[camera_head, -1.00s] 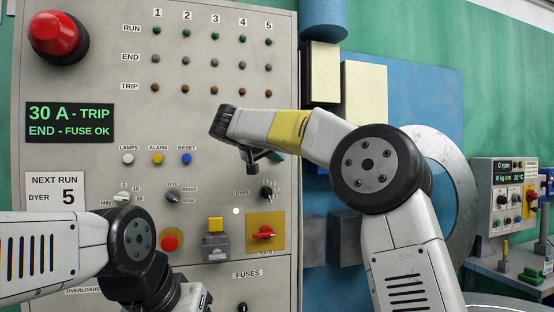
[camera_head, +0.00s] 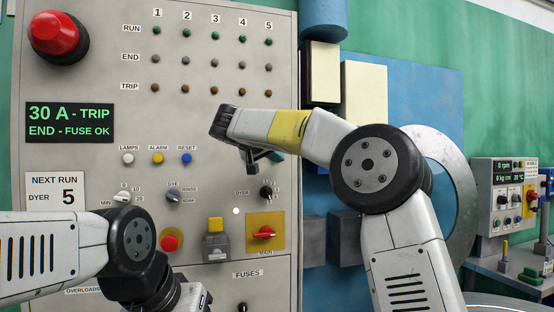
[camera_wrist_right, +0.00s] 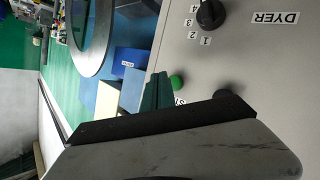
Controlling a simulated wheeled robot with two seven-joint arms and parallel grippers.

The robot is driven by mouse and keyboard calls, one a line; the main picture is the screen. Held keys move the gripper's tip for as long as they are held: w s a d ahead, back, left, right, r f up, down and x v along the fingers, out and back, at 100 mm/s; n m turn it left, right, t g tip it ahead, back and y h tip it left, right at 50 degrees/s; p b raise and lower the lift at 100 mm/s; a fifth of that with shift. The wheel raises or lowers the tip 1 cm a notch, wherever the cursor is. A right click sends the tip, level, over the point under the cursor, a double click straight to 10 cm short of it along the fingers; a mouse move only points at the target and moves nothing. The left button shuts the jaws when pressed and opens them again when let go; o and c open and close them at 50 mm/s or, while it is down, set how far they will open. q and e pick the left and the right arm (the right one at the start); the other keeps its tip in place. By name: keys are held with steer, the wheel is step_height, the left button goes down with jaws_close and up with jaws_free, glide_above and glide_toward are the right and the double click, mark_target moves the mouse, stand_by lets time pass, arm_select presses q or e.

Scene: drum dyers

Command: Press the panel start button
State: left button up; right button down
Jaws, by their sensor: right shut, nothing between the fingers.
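The grey control panel (camera_head: 190,120) fills the left and middle of the head view. In the right wrist view a green button (camera_wrist_right: 177,82) sits on the panel beside a partly covered label whose visible letters look like "ST". My right gripper (camera_wrist_right: 157,92) is shut and empty, its dark green fingers close beside that button; I cannot tell whether they touch it. In the head view my right gripper (camera_head: 262,162) is in front of the panel's right side, above the dyer knob, and my wrist hides much of it. My left arm enters at lower left; its gripper is not visible.
The black dyer knob (camera_head: 266,192) sits below my right gripper, and the red main switch (camera_head: 264,233) lower still. A blue reset button (camera_head: 186,158) is to the left. A red emergency button (camera_head: 54,34) is at top left. Blue machinery (camera_head: 400,85) stands to the right.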

steer(key=shift+w+a, duration=0.15)
steer(key=shift+w, duration=0.25)
steer(key=shift+w+a, duration=0.1)
steer(key=shift+w, duration=0.35)
stand_by(0.7)
steer(key=shift+s, duration=0.1)
steer(key=shift+s+d, duration=0.25)
steer(key=shift+s, duration=0.5)
steer(key=shift+s+d, duration=0.25)
steer(key=shift+s, duration=0.55)
steer(key=shift+s+d, duration=0.3)
steer(key=shift+s, duration=0.5)
steer(key=shift+s+d, duration=0.25)
steer(key=shift+s, duration=0.55)
